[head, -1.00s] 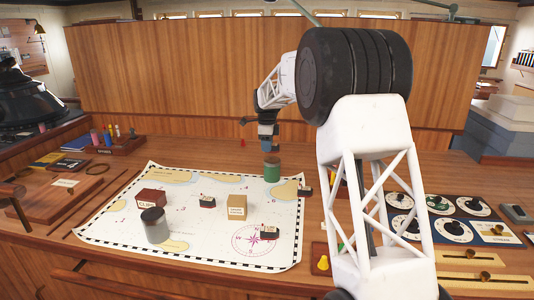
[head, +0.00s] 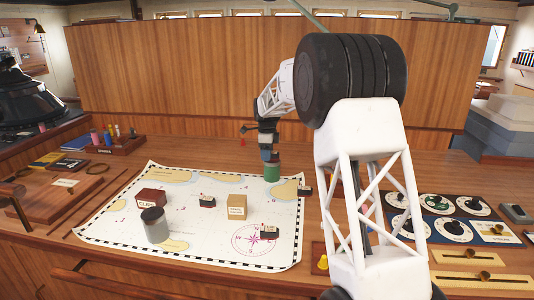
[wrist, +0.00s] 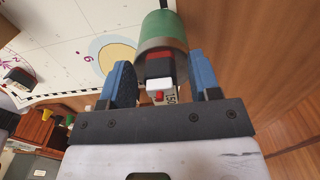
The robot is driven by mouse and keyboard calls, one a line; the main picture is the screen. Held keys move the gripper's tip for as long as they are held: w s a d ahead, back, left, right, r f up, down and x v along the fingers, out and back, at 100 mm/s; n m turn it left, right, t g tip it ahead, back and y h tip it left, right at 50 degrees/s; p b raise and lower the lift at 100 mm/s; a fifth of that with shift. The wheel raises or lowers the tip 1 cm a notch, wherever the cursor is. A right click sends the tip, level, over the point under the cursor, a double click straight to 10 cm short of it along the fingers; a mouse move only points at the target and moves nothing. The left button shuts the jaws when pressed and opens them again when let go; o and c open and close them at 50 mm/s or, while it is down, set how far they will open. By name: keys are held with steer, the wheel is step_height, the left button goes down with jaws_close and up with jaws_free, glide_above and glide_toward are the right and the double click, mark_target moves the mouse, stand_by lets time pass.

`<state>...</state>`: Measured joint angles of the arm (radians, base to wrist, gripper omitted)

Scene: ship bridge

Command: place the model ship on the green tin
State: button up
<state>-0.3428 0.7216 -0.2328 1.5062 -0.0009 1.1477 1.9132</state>
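The green tin (head: 272,173) stands upright at the map's far edge; it also shows at the top of the wrist view (wrist: 165,25). A model ship with a black and red hull and a white part (wrist: 159,72) is between my gripper's blue fingers in the wrist view, over the tin's grey-rimmed end. It appears to sit on the tin, but the contact is not clear. My gripper (head: 269,155) is right above the tin, pointing down. Its fingers (wrist: 160,80) stand apart, with a gap visible on each side of the ship. The ship is hard to make out in the head view.
Small dark ships stand on the map at the middle (head: 207,201), the front (head: 269,232) and the right edge (head: 305,191). A dial panel (head: 440,215) lies right.

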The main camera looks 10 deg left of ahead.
steer(key=shift+r, duration=0.1)
step_height(320, 180, up, 12)
stand_by(1.0)
steer(key=shift+r, duration=0.1)
stand_by(0.6)
steer(key=s+d+r+n, duration=0.3)
steer(key=s+d, duration=0.5)
steer(key=s, duration=0.2)
steer(key=s+d+r+n+t, duration=0.1)
steer(key=s+d+r+n, duration=0.2)
steer(key=s+d, duration=0.55)
steer(key=s+d+r+n, duration=0.3)
steer(key=s+d, duration=0.4)
steer(key=s, duration=0.5)
steer(key=s+d+f+n, duration=0.3)
steer(key=s+f, duration=0.1)
steer(key=s, duration=0.7)
steer(key=s+d+f+n+t, duration=0.1)
steer(key=s+d+f+n, duration=0.2)
steer(key=s, duration=0.9)
steer(key=s+d+f+n, duration=0.2)
steer(key=s+d+f, duration=0.3)
steer(key=s, duration=0.7)
steer(key=shift+s+f+n+t, duration=0.3)
steer(key=shift+f+n, duration=0.1)
steer(key=shift+f, duration=0.5)
